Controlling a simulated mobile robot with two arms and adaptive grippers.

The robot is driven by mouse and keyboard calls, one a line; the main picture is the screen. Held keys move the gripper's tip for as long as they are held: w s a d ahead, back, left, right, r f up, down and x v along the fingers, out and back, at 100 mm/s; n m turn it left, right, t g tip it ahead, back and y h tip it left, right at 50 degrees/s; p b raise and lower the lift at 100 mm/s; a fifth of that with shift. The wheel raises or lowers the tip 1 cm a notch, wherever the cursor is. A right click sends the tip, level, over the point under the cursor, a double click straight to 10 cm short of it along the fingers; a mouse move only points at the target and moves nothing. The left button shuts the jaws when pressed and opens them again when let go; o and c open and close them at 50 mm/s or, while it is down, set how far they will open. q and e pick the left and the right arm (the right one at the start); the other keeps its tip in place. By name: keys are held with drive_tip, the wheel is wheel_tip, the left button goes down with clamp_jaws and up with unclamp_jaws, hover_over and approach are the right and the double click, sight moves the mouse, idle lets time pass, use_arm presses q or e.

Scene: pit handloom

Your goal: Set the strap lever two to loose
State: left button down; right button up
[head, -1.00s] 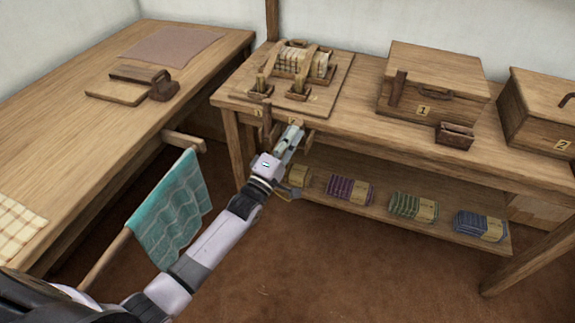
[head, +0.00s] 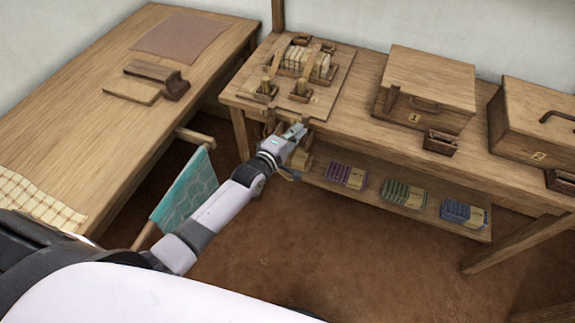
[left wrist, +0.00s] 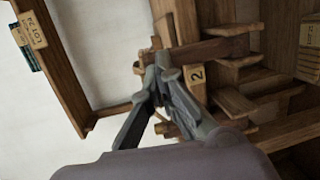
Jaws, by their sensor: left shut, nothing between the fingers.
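A strapped bundle of cloth (head: 303,63) sits on a wooden board (head: 330,85) at the left end of the bench. Two small upright wooden levers stand at its front, a left one (head: 266,88) and a right one (head: 301,90). My left gripper (head: 297,131) is shut and empty, just in front of and below the bench's front edge. In the left wrist view its fingers (left wrist: 154,72) are close beside a plate marked 2 (left wrist: 196,76) and wooden pieces (left wrist: 222,50). I cannot tell whether they touch. My right gripper is out of view.
Boxes marked 1 (head: 430,82) and 2 (head: 540,120) stand on the bench to the right. Folded cloth bundles (head: 404,191) lie on the shelf below. A teal cloth (head: 185,190) hangs on a rod beside the left table (head: 100,140). The floor in front is clear.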

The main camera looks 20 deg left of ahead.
use_arm(q)
drive_tip(key=shift+w+r+g+p, duration=0.25)
drive_tip(key=shift+w+g+p, duration=0.35)
drive_tip(key=shift+p, duration=0.55)
drive_tip(key=shift+w+r+g+p, duration=0.25)
drive_tip(key=shift+w+g+p, duration=0.3)
drive_tip(key=shift+p, duration=0.55)
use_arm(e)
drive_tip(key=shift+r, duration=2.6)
